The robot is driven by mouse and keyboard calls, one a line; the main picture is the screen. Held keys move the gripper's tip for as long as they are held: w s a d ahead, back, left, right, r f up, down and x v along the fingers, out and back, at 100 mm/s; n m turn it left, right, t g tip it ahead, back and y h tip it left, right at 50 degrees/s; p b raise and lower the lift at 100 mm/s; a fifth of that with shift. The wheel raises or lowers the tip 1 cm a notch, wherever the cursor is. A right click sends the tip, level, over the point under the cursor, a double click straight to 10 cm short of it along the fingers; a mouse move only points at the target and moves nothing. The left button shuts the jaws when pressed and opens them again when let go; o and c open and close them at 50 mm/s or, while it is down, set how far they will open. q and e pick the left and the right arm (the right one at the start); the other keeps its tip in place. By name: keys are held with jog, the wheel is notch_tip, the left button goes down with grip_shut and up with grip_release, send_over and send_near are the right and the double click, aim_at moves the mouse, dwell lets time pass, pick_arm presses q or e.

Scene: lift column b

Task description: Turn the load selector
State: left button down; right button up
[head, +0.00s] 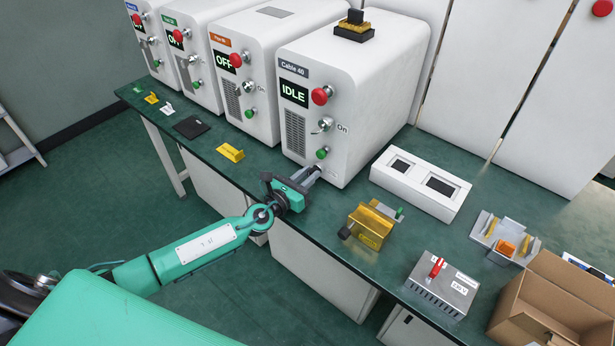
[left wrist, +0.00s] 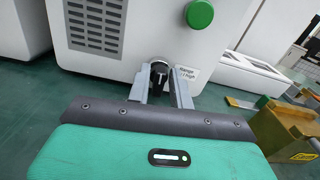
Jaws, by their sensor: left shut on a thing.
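The white Cable 40 machine (head: 350,75) stands on the green bench, its screen reading IDLE. My left gripper (head: 314,172) reaches the low front of this machine, below the green button (head: 322,153). In the left wrist view the two grey fingers (left wrist: 160,88) are shut on a dark round knob (left wrist: 159,68), which I take for the load selector. In the head view the fingers hide the knob. My right gripper is not in view.
Similar machines (head: 237,60) stand to the left, one showing OFF. A yellow block fixture (head: 372,228), a white box with two dark windows (head: 421,184), a finned metal unit (head: 441,287) and a cardboard box (head: 545,310) are to the right. The bench's front edge lies under my left arm.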

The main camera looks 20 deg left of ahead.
pick_arm(q)
jog(key=shift+f+n+b, duration=0.15)
jog(key=shift+n+b, duration=0.25)
jog(key=shift+n, duration=0.3)
jog(key=shift+a+n+b, duration=0.1)
jog(key=shift+n+b, duration=0.25)
jog(key=shift+n, duration=0.85)
jog(key=shift+a+n, duration=0.1)
jog(key=shift+n, duration=0.7)
jog(key=shift+w+n+b, duration=0.1)
jog(key=shift+n+b, duration=0.25)
jog(key=shift+n, duration=0.85)
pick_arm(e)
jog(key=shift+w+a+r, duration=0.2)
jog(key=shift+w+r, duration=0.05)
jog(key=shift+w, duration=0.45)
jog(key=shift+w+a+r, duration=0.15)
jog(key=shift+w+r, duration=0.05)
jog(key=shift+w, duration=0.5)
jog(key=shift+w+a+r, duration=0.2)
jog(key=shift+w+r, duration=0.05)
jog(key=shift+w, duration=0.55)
pick_arm(q)
jog(key=c, duration=1.5)
grip_release()
jog(key=shift+a, duration=0.1)
jog(key=shift+o, duration=0.2)
